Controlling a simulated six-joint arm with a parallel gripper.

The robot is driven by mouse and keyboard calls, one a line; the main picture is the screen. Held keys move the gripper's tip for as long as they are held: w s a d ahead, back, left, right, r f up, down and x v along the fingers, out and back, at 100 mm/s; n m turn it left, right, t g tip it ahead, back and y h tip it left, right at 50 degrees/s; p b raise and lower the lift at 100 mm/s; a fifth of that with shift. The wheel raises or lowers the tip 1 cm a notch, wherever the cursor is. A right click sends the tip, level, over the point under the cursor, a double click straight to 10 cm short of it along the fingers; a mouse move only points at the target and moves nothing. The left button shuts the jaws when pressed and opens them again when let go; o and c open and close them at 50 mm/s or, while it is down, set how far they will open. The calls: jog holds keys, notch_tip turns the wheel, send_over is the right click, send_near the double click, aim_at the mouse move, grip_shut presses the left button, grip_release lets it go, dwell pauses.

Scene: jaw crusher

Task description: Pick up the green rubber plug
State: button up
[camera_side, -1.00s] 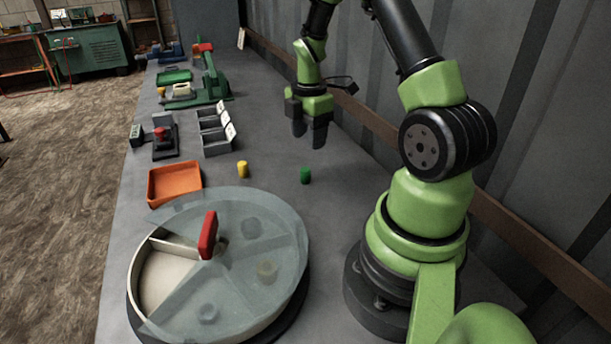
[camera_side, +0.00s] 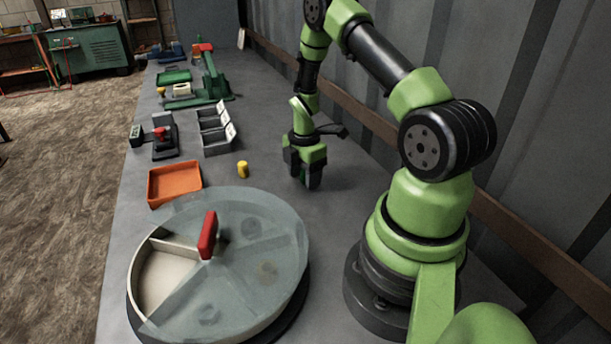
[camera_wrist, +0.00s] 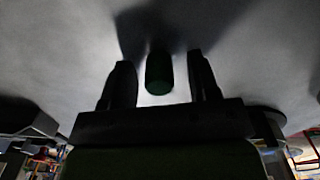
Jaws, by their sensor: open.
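The green plug (camera_wrist: 159,72) stands on the grey bench and shows dark in the wrist view, between the two fingers of my gripper (camera_wrist: 160,75). A gap shows on each side of it, so the fingers do not touch it. In the side view my gripper (camera_side: 305,178) is low over the bench, pointing down, and hides most or all of the plug.
A yellow plug (camera_side: 243,169) stands to the left of my gripper. A round divided tray with a clear lid (camera_side: 285,225) and red handle (camera_side: 208,235) is in front. An orange tray (camera_side: 174,183) and grey bins (camera_side: 216,130) stand at left. The wall is at right.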

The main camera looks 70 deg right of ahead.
jog(key=c, duration=1)
